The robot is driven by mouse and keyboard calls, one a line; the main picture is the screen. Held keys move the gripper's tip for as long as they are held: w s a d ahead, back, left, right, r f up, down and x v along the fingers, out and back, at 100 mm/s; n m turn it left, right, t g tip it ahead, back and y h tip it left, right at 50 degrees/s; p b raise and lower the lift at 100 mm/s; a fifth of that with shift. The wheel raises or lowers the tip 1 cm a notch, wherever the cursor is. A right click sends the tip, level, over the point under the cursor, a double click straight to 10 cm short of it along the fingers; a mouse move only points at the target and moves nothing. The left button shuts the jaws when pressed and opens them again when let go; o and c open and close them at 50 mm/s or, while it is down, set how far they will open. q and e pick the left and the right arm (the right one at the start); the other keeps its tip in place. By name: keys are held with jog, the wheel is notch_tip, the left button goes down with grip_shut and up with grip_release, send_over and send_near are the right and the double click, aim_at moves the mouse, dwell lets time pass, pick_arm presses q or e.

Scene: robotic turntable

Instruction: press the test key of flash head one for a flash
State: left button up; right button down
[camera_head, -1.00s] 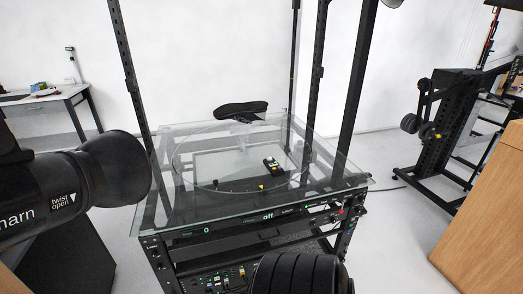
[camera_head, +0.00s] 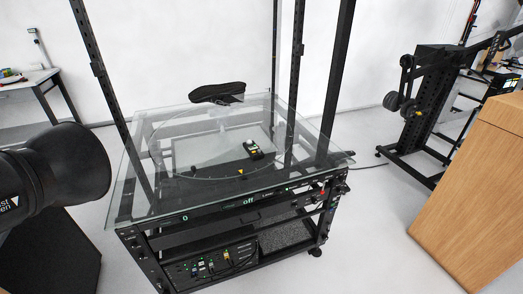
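A large black flash head (camera_head: 45,178) with a flared round hood juts in at the left edge. Only part of its white lettering shows, and its rear is cut off. I cannot tell which number it has, and no test key can be made out on it. Ahead stands the turntable rig, with a round glass plate on a glass top (camera_head: 130,200). Neither of my grippers is in view.
A small black device (camera_head: 253,149) lies on the glass. The front panel (camera_head: 250,203) reads "0" and "off". A control unit (camera_head: 215,264) with coloured keys sits below. Black uprights rise around the rig. A wooden cabinet (camera_head: 475,190) stands right; bare floor lies between.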

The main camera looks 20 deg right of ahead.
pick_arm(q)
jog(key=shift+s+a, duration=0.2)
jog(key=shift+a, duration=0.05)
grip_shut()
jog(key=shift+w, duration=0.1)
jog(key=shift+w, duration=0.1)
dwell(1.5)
